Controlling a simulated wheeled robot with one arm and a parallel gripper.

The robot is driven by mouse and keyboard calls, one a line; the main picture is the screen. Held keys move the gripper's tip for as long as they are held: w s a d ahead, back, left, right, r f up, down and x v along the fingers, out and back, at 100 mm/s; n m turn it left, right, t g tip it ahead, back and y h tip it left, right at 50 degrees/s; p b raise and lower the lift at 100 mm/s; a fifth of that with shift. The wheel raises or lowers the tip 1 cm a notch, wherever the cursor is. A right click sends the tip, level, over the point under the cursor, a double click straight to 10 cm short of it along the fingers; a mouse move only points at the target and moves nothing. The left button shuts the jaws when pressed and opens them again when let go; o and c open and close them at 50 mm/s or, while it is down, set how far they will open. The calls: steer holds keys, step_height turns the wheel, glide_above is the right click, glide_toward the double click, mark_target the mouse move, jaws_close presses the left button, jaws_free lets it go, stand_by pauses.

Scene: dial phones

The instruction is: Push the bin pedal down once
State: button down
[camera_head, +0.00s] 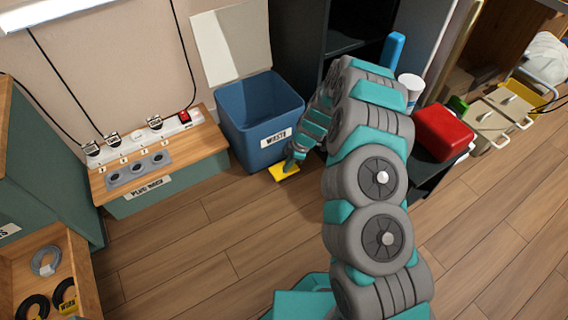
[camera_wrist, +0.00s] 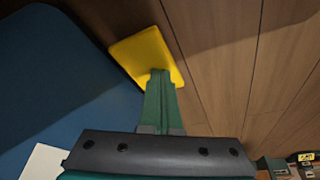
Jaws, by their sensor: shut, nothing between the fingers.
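The blue waste bin (camera_head: 258,112) stands on the floor against the wall, labelled "WASTE". Its pale lid (camera_head: 231,43) is raised and leans back. The yellow pedal (camera_head: 283,172) sticks out low at the bin's front. My gripper (camera_head: 291,164) points down at the pedal, its tips over or on it; I cannot tell whether they touch. In the wrist view my gripper (camera_wrist: 160,78) is shut, with its tips at the near edge of the yellow pedal (camera_wrist: 146,54). The blue bin side (camera_wrist: 60,90) fills the left of that view.
A plug shop bench (camera_head: 165,165) stands left of the bin. An open drawer with cable coils (camera_head: 45,262) is at lower left. A dark shelf with a red box (camera_head: 443,131) is to the right. Wood floor (camera_head: 190,255) in front is clear.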

mark_target(288, 173)
steer(key=shift+s+d+r, duration=0.1)
steer(key=shift+d+r, duration=0.05)
steer(key=shift+r, duration=2.05)
steer(key=shift+s+d+r, duration=0.1)
steer(key=shift+s+r, duration=0.05)
steer(key=shift+r, duration=1)
steer(key=shift+s+d+r, duration=0.1)
steer(key=shift+s+r, duration=0.05)
steer(key=shift+r, duration=0.95)
steer(key=shift+r, duration=0.15)
